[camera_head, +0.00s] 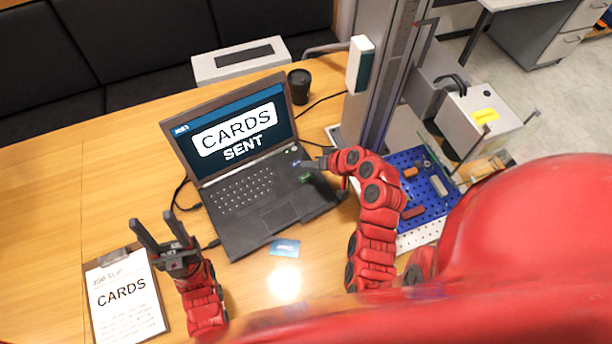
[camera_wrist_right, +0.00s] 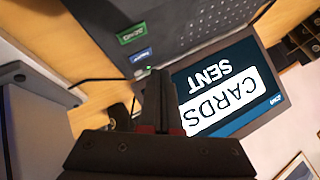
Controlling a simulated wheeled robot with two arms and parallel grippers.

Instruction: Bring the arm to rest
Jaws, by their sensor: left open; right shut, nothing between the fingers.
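My right gripper (camera_head: 318,164) is shut and empty, held over the right edge of the laptop (camera_head: 268,219). The laptop screen (camera_head: 226,130) reads "CARDS SENT". In the right wrist view my shut right gripper (camera_wrist_right: 157,95) points toward the laptop's edge, with the screen (camera_wrist_right: 222,88) upside down beyond it. I cannot tell whether the fingertips touch the laptop. My left gripper (camera_head: 160,239) is open and empty, with its fingers pointing up and left, between the clipboard and the laptop.
A clipboard (camera_head: 126,297) reading "CARDS" lies at left. A blue card (camera_head: 285,248) lies in front of the laptop. A black cup (camera_head: 299,86) and a white box (camera_head: 240,62) stand behind it. The laser marker's column (camera_head: 380,80) and blue perforated bed (camera_head: 430,190) stand right of my right arm.

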